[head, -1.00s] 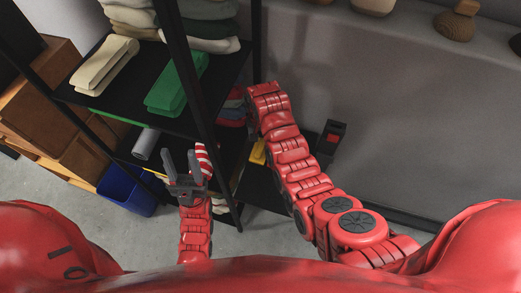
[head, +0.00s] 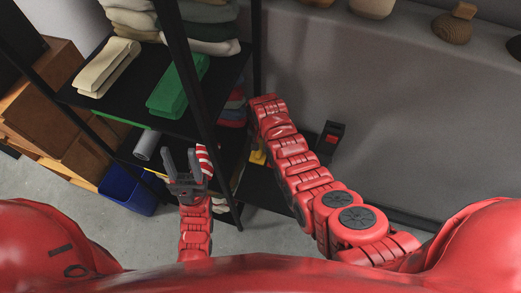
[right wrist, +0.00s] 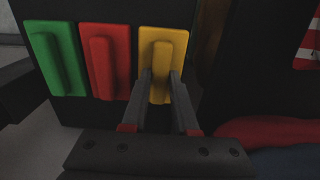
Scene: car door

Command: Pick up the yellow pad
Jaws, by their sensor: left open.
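The yellow pad (right wrist: 177,40) hangs upright in the right wrist view, with a raised grip down its middle. A bit of yellow (head: 257,157) shows behind my right arm in the head view. My right gripper (right wrist: 160,76) has its two fingertips on either side of the lower part of the yellow pad's grip. I cannot tell whether the fingers press on it. In the head view the right gripper is hidden by its arm and the shelf. My left gripper (head: 182,158) is open and empty in front of the shelf.
A red pad (right wrist: 105,60) and a green pad (right wrist: 55,58) hang left of the yellow one. A black shelf (head: 225,75) holds folded cloths. A red-and-white striped thing (head: 204,160) is close to my left gripper. A blue bin (head: 127,190) stands on the floor.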

